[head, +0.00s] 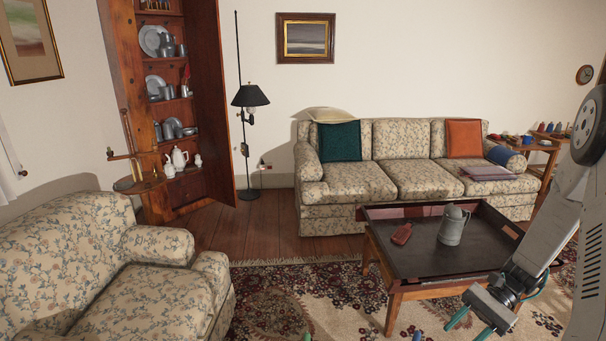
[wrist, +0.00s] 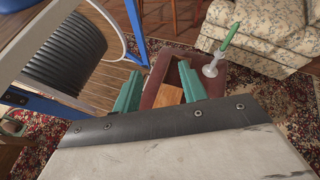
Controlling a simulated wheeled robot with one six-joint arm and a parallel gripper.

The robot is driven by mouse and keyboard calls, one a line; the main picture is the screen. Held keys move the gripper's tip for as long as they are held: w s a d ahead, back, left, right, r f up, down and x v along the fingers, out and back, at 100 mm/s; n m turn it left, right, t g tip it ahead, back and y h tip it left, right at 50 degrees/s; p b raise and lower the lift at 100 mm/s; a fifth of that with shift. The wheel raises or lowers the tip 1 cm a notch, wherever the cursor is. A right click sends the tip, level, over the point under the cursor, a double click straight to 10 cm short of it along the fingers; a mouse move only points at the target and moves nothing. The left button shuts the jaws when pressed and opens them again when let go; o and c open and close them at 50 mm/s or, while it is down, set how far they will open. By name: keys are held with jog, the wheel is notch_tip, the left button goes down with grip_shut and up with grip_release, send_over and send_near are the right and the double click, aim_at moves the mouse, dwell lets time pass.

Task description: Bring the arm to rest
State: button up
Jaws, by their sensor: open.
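My gripper (head: 470,326) hangs at the end of my arm at the lower right of the head view, in front of the coffee table's near right side. Its two teal fingers are apart. In the wrist view my gripper (wrist: 162,69) also shows open, with no object held between the fingers. Beyond the fingers there is a dark red surface (wrist: 160,92) with a small wooden part. My arm comes down from the right edge of the head view.
The coffee table (head: 425,288) carries a metal pitcher (head: 453,225) and a red bottle-like item (head: 402,234). A floral sofa (head: 395,183) stands behind it, a floral armchair (head: 110,262) at left. Open floor (head: 262,229) lies between. A green-handled item (wrist: 214,64) shows in the wrist view.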

jog(key=s+a+r+n+t+h, duration=0.2)
jog(key=s+a+r+n+h, duration=0.2)
jog(key=r, duration=0.5)
jog(key=s+a+r+n+t+h, duration=0.1)
jog(key=s+a+r+n+h, duration=0.2)
jog(key=r, duration=0.6)
jog(key=s+a+r+n+t+h, duration=0.2)
jog(key=s+a+r+n+h, duration=0.2)
jog(key=s+r, duration=0.4)
jog(key=a+r+n, duration=0.1)
jog(key=a, duration=0.1)
jog(key=shift+s+a+r+t+h, duration=0.3)
jog(key=shift+a, duration=0.05)
